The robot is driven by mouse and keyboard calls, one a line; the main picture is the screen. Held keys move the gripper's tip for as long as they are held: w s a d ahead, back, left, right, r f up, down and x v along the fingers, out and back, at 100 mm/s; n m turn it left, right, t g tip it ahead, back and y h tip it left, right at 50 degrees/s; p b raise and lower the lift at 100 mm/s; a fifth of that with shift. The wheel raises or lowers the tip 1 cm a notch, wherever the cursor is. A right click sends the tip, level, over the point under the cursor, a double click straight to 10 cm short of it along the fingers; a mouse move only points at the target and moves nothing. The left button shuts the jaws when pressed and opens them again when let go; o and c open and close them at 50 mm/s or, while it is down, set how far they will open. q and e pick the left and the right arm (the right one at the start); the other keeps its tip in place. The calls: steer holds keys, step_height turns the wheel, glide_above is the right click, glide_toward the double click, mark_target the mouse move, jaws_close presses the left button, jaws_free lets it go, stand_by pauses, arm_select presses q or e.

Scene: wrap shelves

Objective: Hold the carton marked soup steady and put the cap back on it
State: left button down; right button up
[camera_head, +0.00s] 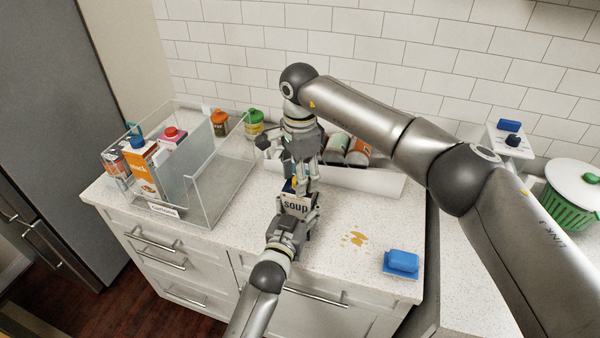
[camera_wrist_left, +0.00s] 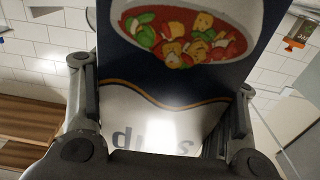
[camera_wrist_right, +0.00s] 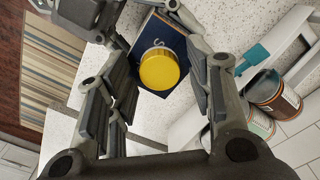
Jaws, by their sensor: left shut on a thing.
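The soup carton (camera_head: 296,205) stands upright on the counter, dark blue with a white band marked "soup". My left gripper (camera_head: 291,222) is shut on its sides from the front. In the left wrist view the carton (camera_wrist_left: 185,85) fills the space between the fingers and shows a bowl of soup. My right gripper (camera_head: 303,182) points down over the carton top. In the right wrist view the yellow cap (camera_wrist_right: 159,68) is over the carton top, between the right fingers, with narrow gaps on both sides. How firmly the cap sits is hidden.
A clear bin (camera_head: 204,215) with several cartons stands at left. Jars with orange (camera_head: 218,117) and green (camera_head: 254,116) lids stand behind. A white bin (camera_head: 375,184) holding cans is behind right. A brown spill (camera_head: 355,239) and a blue block (camera_head: 403,261) lie to the right.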

jaws_close()
steer(key=m, duration=0.5)
steer(key=shift+m, duration=0.3)
steer(key=m, duration=0.4)
steer(key=shift+m, duration=0.4)
steer(key=m, duration=0.4)
steer(key=shift+m, duration=0.3)
steer(key=m, duration=0.6)
steer(key=shift+o, duration=0.8)
jaws_free()
step_height(320, 180, up, 12)
